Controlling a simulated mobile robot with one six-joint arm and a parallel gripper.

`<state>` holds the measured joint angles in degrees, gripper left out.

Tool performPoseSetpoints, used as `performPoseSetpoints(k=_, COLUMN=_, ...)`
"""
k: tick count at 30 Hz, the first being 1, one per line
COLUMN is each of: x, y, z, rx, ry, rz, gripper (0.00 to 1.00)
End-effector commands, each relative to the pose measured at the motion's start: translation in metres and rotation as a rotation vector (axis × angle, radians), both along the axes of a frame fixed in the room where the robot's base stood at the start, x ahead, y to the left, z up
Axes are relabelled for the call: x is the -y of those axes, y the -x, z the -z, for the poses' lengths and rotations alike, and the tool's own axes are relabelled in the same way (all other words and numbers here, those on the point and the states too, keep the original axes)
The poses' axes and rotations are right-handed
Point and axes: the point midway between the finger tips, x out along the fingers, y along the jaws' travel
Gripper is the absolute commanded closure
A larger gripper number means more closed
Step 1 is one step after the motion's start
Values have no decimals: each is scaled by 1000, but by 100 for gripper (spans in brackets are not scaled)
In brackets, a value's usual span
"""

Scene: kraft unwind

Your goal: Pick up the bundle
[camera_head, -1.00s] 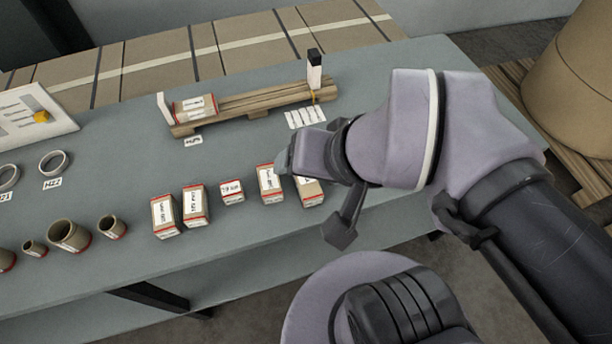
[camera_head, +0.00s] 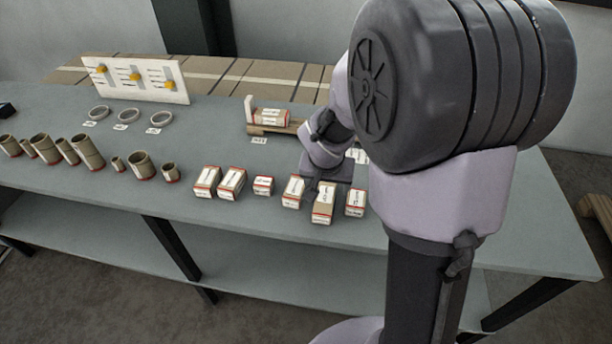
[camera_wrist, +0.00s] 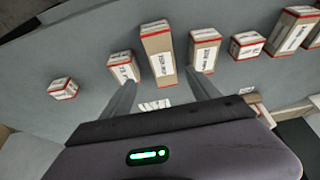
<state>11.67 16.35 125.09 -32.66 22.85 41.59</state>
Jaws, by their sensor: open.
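Several kraft-coloured bundles with red edges and white labels stand in a row on the grey table. A tall bundle (camera_head: 323,203) stands at the row's front, below my gripper (camera_head: 327,178). In the wrist view this tall bundle (camera_wrist: 157,52) lies between the lines of my two open fingers (camera_wrist: 160,84), with space on both sides. A shorter bundle (camera_wrist: 122,67) is close by the left finger and another (camera_wrist: 205,48) by the right finger. The jaws hold nothing. My arm hides part of the table, and contact with the tall bundle cannot be told.
A wooden rack (camera_head: 262,128) holding a bundle stands behind the row. Kraft tubes (camera_head: 68,150), white rings (camera_head: 127,116) and a white board with yellow knobs (camera_head: 136,80) are to the left. The table's front strip is clear.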

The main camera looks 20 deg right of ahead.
Motion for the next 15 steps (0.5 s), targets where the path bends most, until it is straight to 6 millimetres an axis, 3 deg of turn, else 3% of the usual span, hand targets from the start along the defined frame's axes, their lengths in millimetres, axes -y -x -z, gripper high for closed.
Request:
performPoseSetpoints(k=1, x=3, y=-4, z=19, rx=-3, ry=-1, rz=1, gripper=29)
performPoseSetpoints(k=3, x=7, y=-9, z=34, rx=-2, ry=-1, rz=1, gripper=29)
performPoseSetpoints(k=8, x=11, y=-16, z=50, rx=0, ry=-1, rz=2, gripper=29)
performPoseSetpoints(k=15, x=15, y=-33, z=91, rx=-1, ry=-1, rz=1, gripper=29)
